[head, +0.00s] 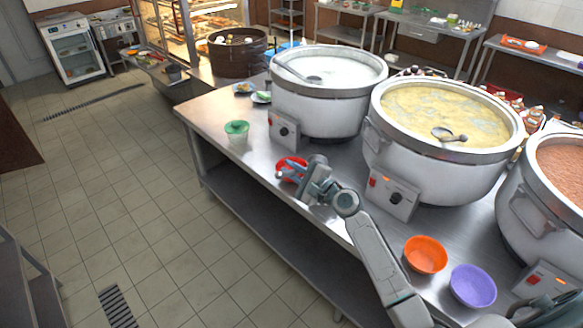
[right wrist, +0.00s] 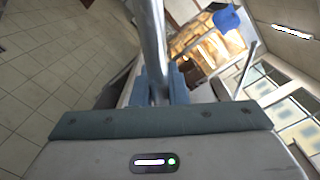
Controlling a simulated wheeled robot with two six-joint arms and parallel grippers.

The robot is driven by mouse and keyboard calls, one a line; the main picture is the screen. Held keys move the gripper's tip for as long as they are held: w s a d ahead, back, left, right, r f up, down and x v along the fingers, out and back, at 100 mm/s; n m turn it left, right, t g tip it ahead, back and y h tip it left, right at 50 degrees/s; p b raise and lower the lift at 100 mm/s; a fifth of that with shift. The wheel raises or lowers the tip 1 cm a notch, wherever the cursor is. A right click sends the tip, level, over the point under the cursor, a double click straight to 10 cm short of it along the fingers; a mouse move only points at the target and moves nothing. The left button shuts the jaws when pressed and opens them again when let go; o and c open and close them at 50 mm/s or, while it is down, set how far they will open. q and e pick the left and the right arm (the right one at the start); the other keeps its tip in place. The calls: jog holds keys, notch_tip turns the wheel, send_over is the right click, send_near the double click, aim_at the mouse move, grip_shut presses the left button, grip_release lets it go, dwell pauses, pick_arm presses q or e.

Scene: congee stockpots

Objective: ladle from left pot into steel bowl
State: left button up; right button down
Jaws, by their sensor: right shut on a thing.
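The left pot (head: 330,105) is a big white stockpot with a steel rim, full of white congee. A ladle (head: 297,71) lies in it with its handle over the left rim. My right gripper (head: 290,176) is in front of this pot, at the counter's front edge, beside a red bowl (head: 291,163) that it partly covers. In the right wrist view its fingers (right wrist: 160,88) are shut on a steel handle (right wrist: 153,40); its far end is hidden. I cannot make out a steel bowl. My left gripper is not in view.
A middle pot (head: 430,165) holds yellow congee and a ladle (head: 450,135); a right pot (head: 515,205) holds brown congee. An orange bowl (head: 425,255) and a purple bowl (head: 473,287) stand near the front edge.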

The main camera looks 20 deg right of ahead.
notch_tip(320, 180, up, 5)
jog(key=p, duration=0.4)
